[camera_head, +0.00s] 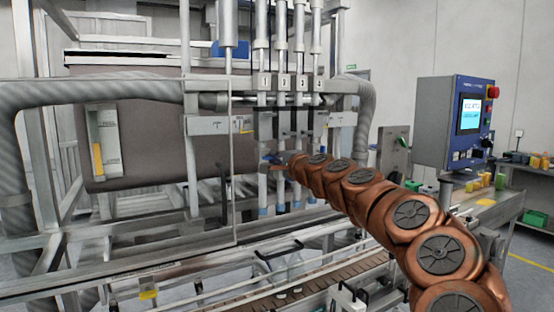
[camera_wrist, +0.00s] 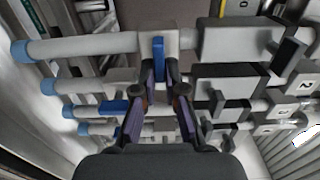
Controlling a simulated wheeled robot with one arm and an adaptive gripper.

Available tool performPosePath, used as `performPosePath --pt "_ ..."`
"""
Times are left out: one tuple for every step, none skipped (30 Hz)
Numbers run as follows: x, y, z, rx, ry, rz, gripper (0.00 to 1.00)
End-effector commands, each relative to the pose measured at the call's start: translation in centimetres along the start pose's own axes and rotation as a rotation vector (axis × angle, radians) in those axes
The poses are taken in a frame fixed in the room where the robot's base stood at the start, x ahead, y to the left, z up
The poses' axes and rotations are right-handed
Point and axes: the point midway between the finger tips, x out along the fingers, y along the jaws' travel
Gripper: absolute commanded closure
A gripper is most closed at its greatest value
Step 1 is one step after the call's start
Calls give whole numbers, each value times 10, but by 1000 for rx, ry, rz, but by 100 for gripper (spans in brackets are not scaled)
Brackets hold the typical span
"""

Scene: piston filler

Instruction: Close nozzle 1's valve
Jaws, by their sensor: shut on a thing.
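The nozzle 1 pipe (camera_head: 262,187) is the leftmost of a row of upright nozzles; in the wrist view its pipe (camera_wrist: 85,47) runs across the top. Its blue valve handle (camera_wrist: 158,50) lies crosswise to the pipe and also shows in the head view (camera_head: 268,158). My gripper (camera_wrist: 160,72) is shut on this handle, with a fingertip on either side of it. In the head view my gripper (camera_head: 278,158) reaches in from the right and partly hides the valve.
The other nozzles stand close on the right of nozzle 1. A grey frame post (camera_head: 192,150) stands to the left. A control panel (camera_head: 455,125) is at the right.

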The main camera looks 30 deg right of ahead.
Motion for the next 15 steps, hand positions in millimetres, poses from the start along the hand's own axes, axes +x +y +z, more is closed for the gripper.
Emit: performPosePath --pt "0 1 0 1 -1 1 87" --pt "0 1 0 1 -1 1 84" --pt "0 1 0 1 -1 1 79" --pt "0 1 0 1 -1 1 76" --pt "0 1 0 1 -1 1 73" --pt "0 0 0 0 -1 1 69" --pt "0 0 0 0 -1 1 66" --pt "0 0 0 0 -1 1 65" --pt "0 0 0 0 0 0 65" --pt "0 0 0 0 0 0 65" --pt "0 0 0 0 0 0 65" --pt "0 0 0 0 0 0 65" --pt "0 0 0 0 0 0 65" --pt "0 0 0 0 0 0 65" --pt "0 0 0 0 0 0 65"
